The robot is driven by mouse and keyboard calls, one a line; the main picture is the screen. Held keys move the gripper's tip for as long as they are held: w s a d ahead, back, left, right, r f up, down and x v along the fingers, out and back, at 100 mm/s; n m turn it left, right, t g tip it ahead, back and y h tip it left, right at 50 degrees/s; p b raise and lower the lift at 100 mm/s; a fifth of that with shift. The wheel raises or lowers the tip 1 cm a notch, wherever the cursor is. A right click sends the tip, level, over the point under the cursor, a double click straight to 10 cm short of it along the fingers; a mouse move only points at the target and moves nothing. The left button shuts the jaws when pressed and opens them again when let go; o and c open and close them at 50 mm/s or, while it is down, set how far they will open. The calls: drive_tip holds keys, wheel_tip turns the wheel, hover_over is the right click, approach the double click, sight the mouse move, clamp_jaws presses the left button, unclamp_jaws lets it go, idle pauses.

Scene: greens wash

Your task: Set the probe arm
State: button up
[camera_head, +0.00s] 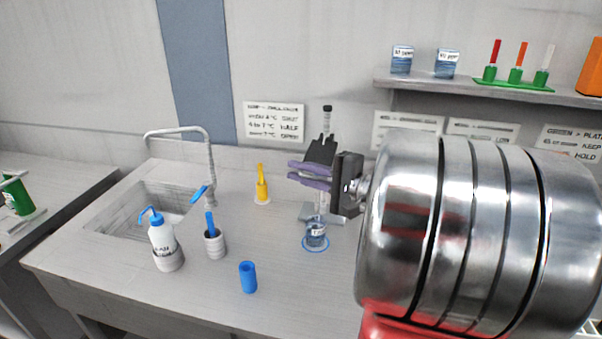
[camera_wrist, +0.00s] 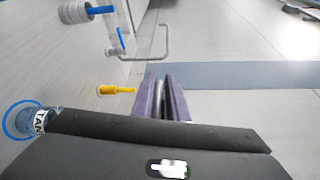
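The probe stand (camera_head: 327,113) has an upright post, a black slanted head and a grey base, and stands at the back of the counter. My gripper (camera_head: 292,171), with purple fingers, is level in front of the black head and partly covers it. In the wrist view its fingers (camera_wrist: 160,82) are close together with a narrow gap. Something grey shows in the gap; I cannot tell whether it is gripped. A labelled beaker of blue liquid (camera_head: 316,236) stands on a blue ring below my gripper; it also shows in the wrist view (camera_wrist: 40,121).
A yellow tool (camera_head: 262,187) stands upright left of the stand. A wash bottle (camera_head: 163,245), a ribbed holder (camera_head: 215,244) and a blue cup (camera_head: 248,278) stand at the front left. A sink (camera_head: 150,212) lies behind them. A shelf (camera_head: 480,91) holds beakers and tubes.

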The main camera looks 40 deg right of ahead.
drive_tip(key=shift+o, duration=1.4)
drive_tip(key=shift+s+d, duration=0.1)
drive_tip(key=v, duration=1.3)
drive_tip(key=shift+s, duration=0.3)
